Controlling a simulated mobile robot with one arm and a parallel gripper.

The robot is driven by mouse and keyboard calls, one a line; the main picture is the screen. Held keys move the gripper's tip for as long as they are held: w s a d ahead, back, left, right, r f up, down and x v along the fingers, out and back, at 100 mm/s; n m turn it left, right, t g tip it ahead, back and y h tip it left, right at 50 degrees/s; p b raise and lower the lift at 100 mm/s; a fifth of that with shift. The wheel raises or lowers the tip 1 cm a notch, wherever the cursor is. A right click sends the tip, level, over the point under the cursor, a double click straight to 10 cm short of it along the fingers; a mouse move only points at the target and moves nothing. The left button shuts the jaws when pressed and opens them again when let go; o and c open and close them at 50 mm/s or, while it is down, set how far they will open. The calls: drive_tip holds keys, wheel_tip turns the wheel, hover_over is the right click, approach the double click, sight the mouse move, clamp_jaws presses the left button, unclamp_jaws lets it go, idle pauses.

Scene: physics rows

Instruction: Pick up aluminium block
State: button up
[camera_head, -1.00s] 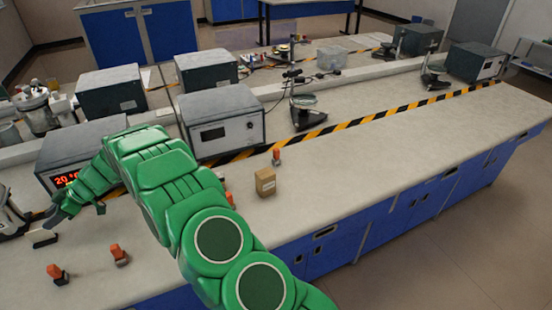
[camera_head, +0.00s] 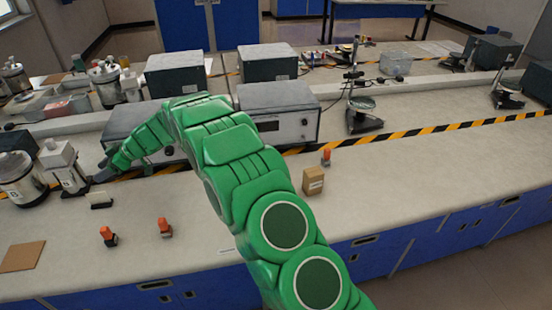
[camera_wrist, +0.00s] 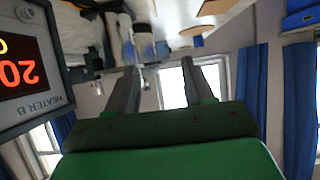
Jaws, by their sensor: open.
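My gripper (camera_head: 104,172) is at the left end of my green arm, low beside the front instruments on the bench. In the wrist view its two grey fingers (camera_wrist: 160,68) stand apart with nothing held between them. I cannot make out the aluminium block for certain. A small whitish block-like piece with a dark base (camera_head: 101,199) lies on the bench just in front of my gripper; its material is too small to tell. In the wrist view, which looks upside down, a heater with a red display (camera_wrist: 22,75) is close at the left.
Two orange-topped small items (camera_head: 108,236) (camera_head: 165,228) stand on the front bench. A brown carton (camera_head: 313,181) is right of my arm. White-grey bottles marked B (camera_head: 22,178) stand at the left. A brown flat sheet (camera_head: 22,256) lies front left.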

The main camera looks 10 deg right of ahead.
wheel_tip(320, 180, up, 5)
drive_tip(key=w+d+r+m+t, duration=0.1)
drive_tip(key=w+d+m+t, duration=0.25)
drive_tip(key=d, duration=0.95)
drive_tip(key=w+d+r+m+t+h, duration=0.1)
drive_tip(key=w+d+m+t, duration=0.3)
drive_tip(key=d, duration=0.8)
drive_tip(key=w+d+r+t, duration=0.2)
drive_tip(key=w+d, duration=0.3)
drive_tip(key=d, duration=0.8)
drive_tip(key=m+t+h, duration=0.4)
drive_tip(key=m+h, duration=0.6)
hover_over(329, 152)
drive_tip(key=s, duration=0.5)
wheel_tip(329, 152, down, 5)
drive_tip(key=f, duration=1.1)
drive_tip(key=shift+w+f, duration=0.2)
drive_tip(key=shift+f, duration=0.1)
drive_tip(key=shift+d+r+x, duration=0.1)
drive_tip(key=shift+x, duration=1.8)
drive_tip(key=shift+d+r+x, duration=0.1)
drive_tip(key=shift+x, duration=1.85)
drive_tip(key=shift+w, duration=0.1)
